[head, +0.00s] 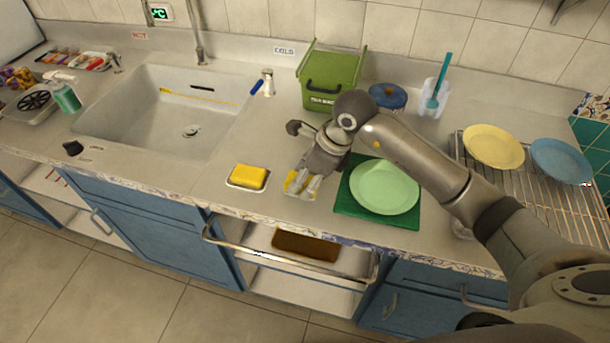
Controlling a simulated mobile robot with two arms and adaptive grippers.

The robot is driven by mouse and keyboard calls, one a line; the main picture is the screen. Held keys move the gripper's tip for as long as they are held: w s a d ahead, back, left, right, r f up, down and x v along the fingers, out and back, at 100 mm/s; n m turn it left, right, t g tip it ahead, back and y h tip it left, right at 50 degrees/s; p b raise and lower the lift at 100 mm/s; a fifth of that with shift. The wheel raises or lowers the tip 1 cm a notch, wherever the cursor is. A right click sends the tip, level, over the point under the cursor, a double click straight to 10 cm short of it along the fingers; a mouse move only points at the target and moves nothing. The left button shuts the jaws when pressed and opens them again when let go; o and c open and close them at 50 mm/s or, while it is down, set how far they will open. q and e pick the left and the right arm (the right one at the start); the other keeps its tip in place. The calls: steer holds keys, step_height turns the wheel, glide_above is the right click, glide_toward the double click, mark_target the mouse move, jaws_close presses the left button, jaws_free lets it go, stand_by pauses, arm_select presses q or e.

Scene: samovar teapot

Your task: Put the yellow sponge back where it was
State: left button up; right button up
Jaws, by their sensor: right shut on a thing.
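A yellow sponge (248,176) lies on a small white dish (232,185) on the counter, left of my right gripper. My right gripper (301,187) points down at the counter and is shut on a second yellow piece that looks like a sponge (291,178). The fingers hide most of that piece. A pale dish edge seems to show beneath it, but I cannot tell whether the piece touches it. My left gripper is not in view.
A green mat (347,208) with a pale green plate (384,187) lies just right of the gripper. Behind are a green bin (330,80) and a blue-lidded pot (388,95). A sink (150,118) is at left, a rack (540,203) with plates at right.

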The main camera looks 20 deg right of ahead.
steer(key=shift+f, duration=0.15)
steer(key=o, duration=0.9)
steer(key=shift+r, duration=0.35)
steer(key=b+v, duration=0.1)
steer(key=v, duration=1)
steer(key=shift+s+d+r, duration=0.2)
steer(key=shift+r, duration=0.1)
